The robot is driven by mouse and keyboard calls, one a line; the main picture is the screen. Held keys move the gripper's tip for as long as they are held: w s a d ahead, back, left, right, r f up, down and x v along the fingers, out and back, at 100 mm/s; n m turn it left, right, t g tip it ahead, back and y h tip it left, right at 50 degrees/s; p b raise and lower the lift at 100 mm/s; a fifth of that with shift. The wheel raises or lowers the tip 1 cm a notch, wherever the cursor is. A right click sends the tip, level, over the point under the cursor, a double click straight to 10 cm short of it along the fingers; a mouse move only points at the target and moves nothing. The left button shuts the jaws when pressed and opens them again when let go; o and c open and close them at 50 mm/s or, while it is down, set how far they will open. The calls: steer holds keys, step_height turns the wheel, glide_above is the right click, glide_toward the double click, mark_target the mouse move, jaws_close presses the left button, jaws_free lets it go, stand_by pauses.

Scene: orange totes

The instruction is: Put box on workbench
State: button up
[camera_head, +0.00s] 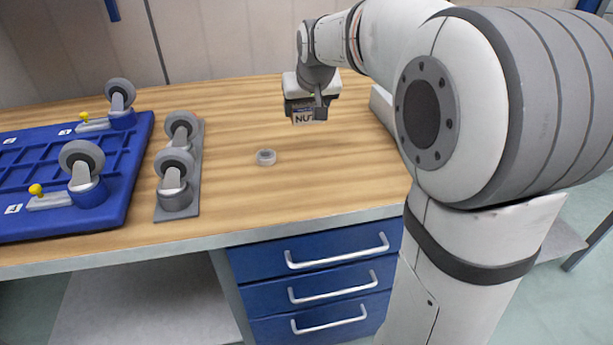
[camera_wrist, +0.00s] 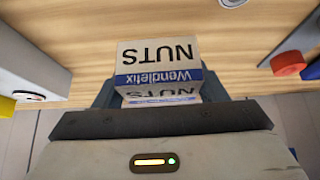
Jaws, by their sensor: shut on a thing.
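A small box (camera_wrist: 158,60) with a blue band, marked "NUTS" and "Wendletix", is held in my gripper in the wrist view. The box (camera_head: 303,118) also shows in the head view, below the gripper and over the workbench. My gripper (camera_head: 308,105) is shut on it. Whether the box's underside touches the wood cannot be told. The workbench (camera_head: 335,175) has a light wooden top and blue drawers. Parts of the box's sides are hidden by the gripper.
A blue tray (camera_head: 125,160) with caster wheels lies at the left. A grey plate (camera_head: 190,200) bears two more casters. A small grey ring (camera_head: 265,157) lies mid-bench. A red-capped object (camera_wrist: 288,64) is at the right in the wrist view. The bench front has clear wood.

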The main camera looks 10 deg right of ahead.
mark_target(305, 149)
steer(key=shift+s+r+b, duration=0.15)
steer(key=shift+s+b, duration=0.15)
steer(key=shift+b, duration=0.2)
step_height(305, 149, down, 10)
steer(key=shift+r+b, duration=0.25)
steer(key=shift+b, duration=0.95)
steer(key=shift+f, duration=0.15)
steer(key=o, duration=1.2)
steer(key=shift+s+r, duration=0.15)
steer(key=shift+r, duration=0.3)
steer(key=p+v, duration=0.2)
steer(key=v, duration=0.9)
steer(key=shift+s+r, duration=0.15)
